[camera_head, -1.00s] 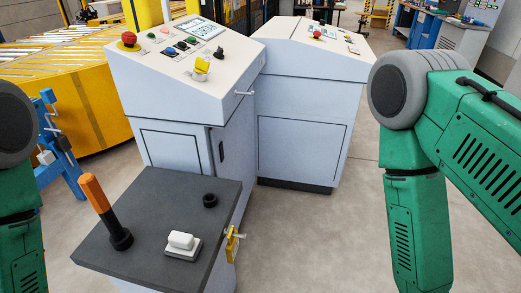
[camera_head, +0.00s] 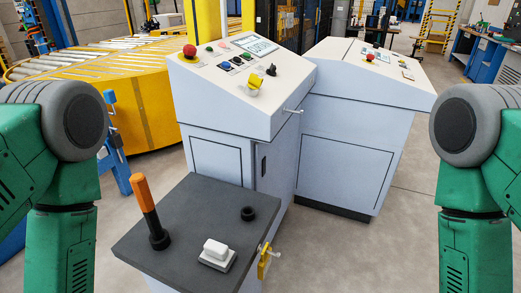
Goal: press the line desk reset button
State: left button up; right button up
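The line desk (camera_head: 228,105) is a pale grey cabinet with a sloped control panel, in the middle of the head view. On its panel are a red mushroom button (camera_head: 190,51), a green button (camera_head: 209,49), a blue button (camera_head: 225,66), small black buttons, a yellow switch (camera_head: 254,84), a black knob (camera_head: 271,70) and a screen (camera_head: 255,44). I cannot read any label, so which button is the reset is unclear. My two green arms hang at the left and right edges. Both grippers are below the picture and out of view.
A dark-topped stand (camera_head: 185,222) in front holds an orange-handled lever (camera_head: 146,200), a white block (camera_head: 217,250) and a black ring (camera_head: 248,213). A second desk (camera_head: 355,130) stands at right. A yellow roller conveyor (camera_head: 150,110) is at left. Open floor lies at right.

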aim_at(225, 64)
jog(key=i+l+u, duration=0.1)
jog(key=u, duration=0.95)
jog(key=l+u, duration=0.25)
jog(key=l, duration=0.25)
jog(key=l+u, duration=0.2)
jog(key=l, duration=0.35)
jog(key=l+u, duration=0.25)
jog(key=l, duration=0.25)
jog(key=k+l+u, duration=0.1)
jog(key=l+u, duration=0.15)
jog(key=l, duration=0.25)
jog(key=k+l+u, duration=0.1)
jog(key=l+u, duration=0.15)
jog(key=l, duration=0.25)
jog(key=k+l, duration=0.1)
jog(key=l, duration=0.3)
jog(key=k+l, duration=0.15)
jog(key=l, duration=0.25)
jog(key=k+l, duration=0.1)
jog(key=l, duration=0.3)
jog(key=k+l, duration=0.1)
jog(key=l, duration=0.3)
jog(key=i+j, duration=0.25)
